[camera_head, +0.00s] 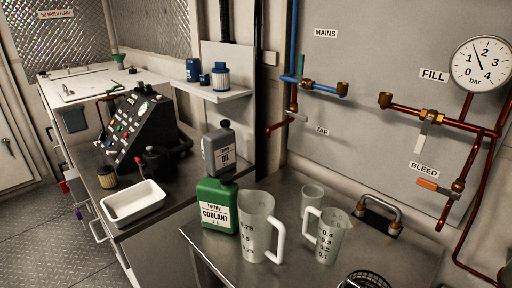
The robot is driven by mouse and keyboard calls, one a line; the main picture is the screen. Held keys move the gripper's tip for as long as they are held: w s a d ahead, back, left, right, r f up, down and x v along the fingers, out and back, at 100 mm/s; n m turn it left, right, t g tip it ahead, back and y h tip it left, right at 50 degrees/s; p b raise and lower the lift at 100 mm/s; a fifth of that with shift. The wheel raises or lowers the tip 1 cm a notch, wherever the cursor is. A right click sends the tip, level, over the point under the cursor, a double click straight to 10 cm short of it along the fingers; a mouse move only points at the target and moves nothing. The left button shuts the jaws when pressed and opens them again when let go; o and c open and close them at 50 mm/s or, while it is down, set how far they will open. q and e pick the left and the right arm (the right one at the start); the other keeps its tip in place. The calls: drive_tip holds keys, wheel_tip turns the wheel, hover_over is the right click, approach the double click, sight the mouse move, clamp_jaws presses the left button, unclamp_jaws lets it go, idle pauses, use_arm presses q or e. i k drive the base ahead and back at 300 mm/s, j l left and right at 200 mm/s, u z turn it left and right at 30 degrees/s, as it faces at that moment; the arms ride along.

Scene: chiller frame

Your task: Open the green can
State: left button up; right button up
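The green can (210,194), labelled "COOLANT 1 L", stands upright near the left edge of the metal worktop. Its top lies close in the picture to the grey oil can (209,152), which is behind it. A small dark piece shows at the green can's top, but I cannot tell clearly whether it is its cap. Neither of my grippers is in the head view.
A large measuring jug (256,232) stands right beside the green can, with a smaller jug (333,236) and a clear beaker (312,196) further right. A white tray (133,203) lies on the left bench. Copper pipes (455,125) run along the right wall.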

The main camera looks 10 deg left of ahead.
sight(218, 203)
drive_tip(key=z, duration=0.3)
drive_tip(key=i+j+z, duration=0.1)
drive_tip(key=j+z, duration=0.3)
drive_tip(key=j, duration=0.2)
drive_tip(key=j+z, duration=0.4)
drive_tip(key=j, duration=0.25)
